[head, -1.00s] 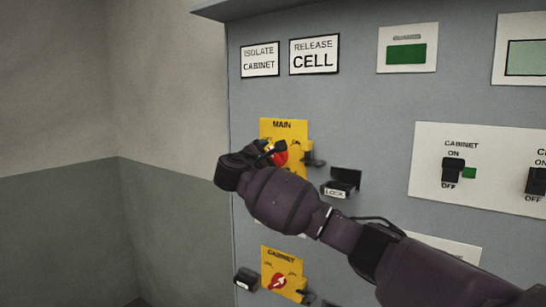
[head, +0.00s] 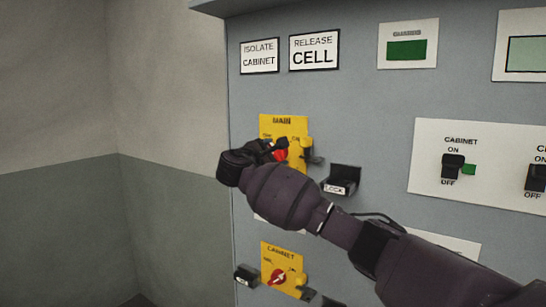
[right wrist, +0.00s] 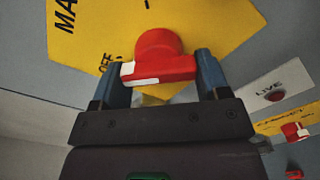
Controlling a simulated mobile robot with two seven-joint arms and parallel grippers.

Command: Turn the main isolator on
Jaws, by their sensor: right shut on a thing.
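The main isolator is a red rotary handle (right wrist: 158,62) on a yellow plate marked MAIN (head: 283,124). In the right wrist view the handle lies crosswise between my two blue fingers. A white mark shows along its lower side, and its left end is close to the word OFF. My right gripper (head: 279,146) is shut on the handle. In the head view my gripper and wrist cover much of the plate, and only a little red (head: 282,154) shows. My left gripper is not in view.
A black bracket with a LOCK tag (head: 338,188) sticks out right of the plate, close to my right arm. Below is a yellow CABINET plate (head: 270,255) with its own red knob (head: 276,277). A panel with black CABINET switches (head: 453,168) is at right.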

